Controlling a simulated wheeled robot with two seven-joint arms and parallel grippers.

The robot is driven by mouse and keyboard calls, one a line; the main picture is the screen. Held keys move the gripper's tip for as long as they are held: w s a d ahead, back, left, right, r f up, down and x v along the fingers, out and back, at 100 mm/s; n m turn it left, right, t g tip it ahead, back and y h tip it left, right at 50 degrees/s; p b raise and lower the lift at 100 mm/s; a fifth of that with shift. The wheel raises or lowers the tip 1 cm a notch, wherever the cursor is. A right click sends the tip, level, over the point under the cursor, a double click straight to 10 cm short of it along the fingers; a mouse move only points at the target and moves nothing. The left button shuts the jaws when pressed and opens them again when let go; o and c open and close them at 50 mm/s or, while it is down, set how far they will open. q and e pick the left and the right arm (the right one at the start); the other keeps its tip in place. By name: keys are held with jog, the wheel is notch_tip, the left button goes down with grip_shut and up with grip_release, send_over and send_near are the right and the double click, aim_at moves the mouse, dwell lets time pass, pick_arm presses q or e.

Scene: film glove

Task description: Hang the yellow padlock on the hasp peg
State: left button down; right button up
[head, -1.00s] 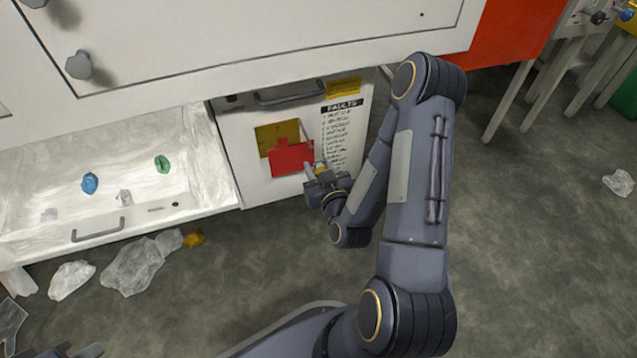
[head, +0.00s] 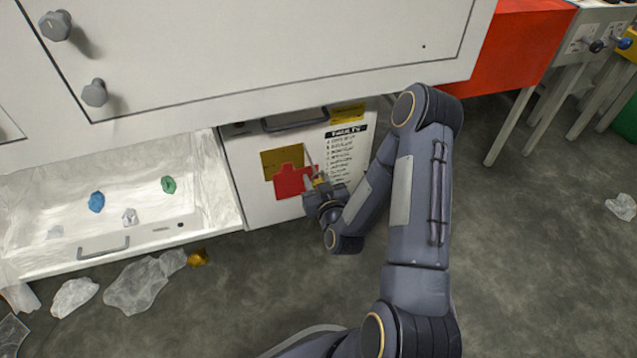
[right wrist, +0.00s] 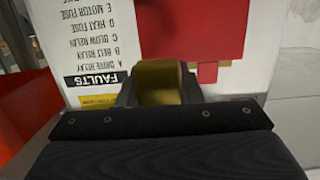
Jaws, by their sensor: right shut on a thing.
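My right gripper (head: 314,184) is in front of the lower white cabinet panel, at the right edge of a red plate (head: 289,183). It is shut on a yellow block-like thing, which I take as the yellow padlock (right wrist: 160,80); it sits between the fingers in the right wrist view. In the head view only a small yellow patch of it shows. Its shackle cannot be made out. The red plate also shows in the right wrist view (right wrist: 195,35), just beyond the padlock. I cannot make out a hasp peg in either view. My left gripper is not in view.
A dull yellow plate (head: 272,164) lies partly behind the red one. A FAULTS list (head: 345,150) is on the panel to the right. An open drawer (head: 100,205) with small lumps juts out at left. A white cabinet (head: 270,50) overhangs above. Plastic scraps lie on the floor.

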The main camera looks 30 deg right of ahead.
jog(key=shift+x, duration=1.05)
pick_arm(q)
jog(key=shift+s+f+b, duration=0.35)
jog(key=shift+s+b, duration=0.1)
jog(key=shift+b, duration=0.1)
pick_arm(e)
jog(key=shift+w+d, duration=0.5)
jog(key=shift+w, duration=0.3)
jog(key=shift+s+d+f+h, duration=0.1)
jog(key=shift+d+f+h, duration=0.05)
jog(key=shift+f+h, duration=0.15)
jog(key=o, duration=0.9)
jog(key=shift+s, duration=0.1)
jog(key=shift+o, duration=1)
jog(key=s+a+p, duration=0.1)
jog(key=s+a, duration=0.1)
jog(key=shift+s, duration=0.25)
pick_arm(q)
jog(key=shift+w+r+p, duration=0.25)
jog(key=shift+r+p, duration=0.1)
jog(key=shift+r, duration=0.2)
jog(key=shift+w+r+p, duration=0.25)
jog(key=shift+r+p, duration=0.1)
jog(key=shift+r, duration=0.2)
pick_arm(e)
jog(key=v, duration=0.6)
jog(key=shift+d+r, duration=0.25)
jog(key=shift+r, duration=0.2)
